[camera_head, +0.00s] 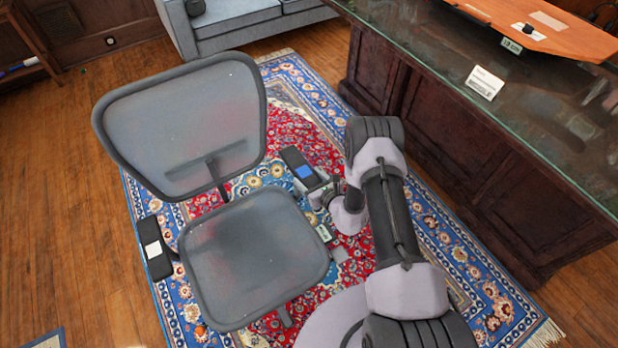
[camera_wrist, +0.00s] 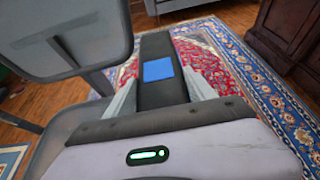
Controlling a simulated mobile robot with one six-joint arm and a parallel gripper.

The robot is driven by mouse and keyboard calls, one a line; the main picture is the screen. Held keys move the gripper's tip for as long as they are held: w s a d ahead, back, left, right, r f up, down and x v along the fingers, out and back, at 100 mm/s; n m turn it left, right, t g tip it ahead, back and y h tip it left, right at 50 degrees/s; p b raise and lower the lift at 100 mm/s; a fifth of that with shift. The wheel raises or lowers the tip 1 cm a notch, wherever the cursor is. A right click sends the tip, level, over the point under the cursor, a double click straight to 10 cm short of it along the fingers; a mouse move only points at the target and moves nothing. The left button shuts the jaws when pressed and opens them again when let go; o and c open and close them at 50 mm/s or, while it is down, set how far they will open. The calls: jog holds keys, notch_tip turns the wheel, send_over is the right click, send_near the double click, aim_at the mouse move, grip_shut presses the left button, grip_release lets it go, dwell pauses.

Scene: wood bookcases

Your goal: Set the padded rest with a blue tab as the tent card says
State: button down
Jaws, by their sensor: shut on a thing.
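The padded rest with a blue tab (camera_head: 297,165) is the dark armrest on the right side of the grey mesh office chair (camera_head: 255,258). Its blue square faces up. My gripper (camera_head: 314,186) is shut on this armrest from the right. In the wrist view, the two fingers lie along either side of the dark pad (camera_wrist: 157,50), with the blue tab (camera_wrist: 158,69) between them. The other armrest, with a white tab (camera_head: 153,250), is on the chair's left side. The white tent card (camera_head: 485,82) stands on the glass-topped desk; its text is too small to read.
The desk (camera_head: 450,130) with a dark wood body stands to the right. An orange-brown board (camera_head: 540,25) lies on it. A grey sofa (camera_head: 235,25) is behind the chair. The chair stands on a red and blue rug (camera_head: 300,120). Open wood floor lies to the left.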

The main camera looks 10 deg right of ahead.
jog(key=shift+c, duration=1.6)
grip_release()
jog(key=shift+r, duration=0.1)
jog(key=p+v, duration=0.6)
jog(key=v, duration=1.1)
jog(key=shift+r+p, duration=0.15)
jog(key=shift+p, duration=0.2)
jog(key=shift+s, duration=0.15)
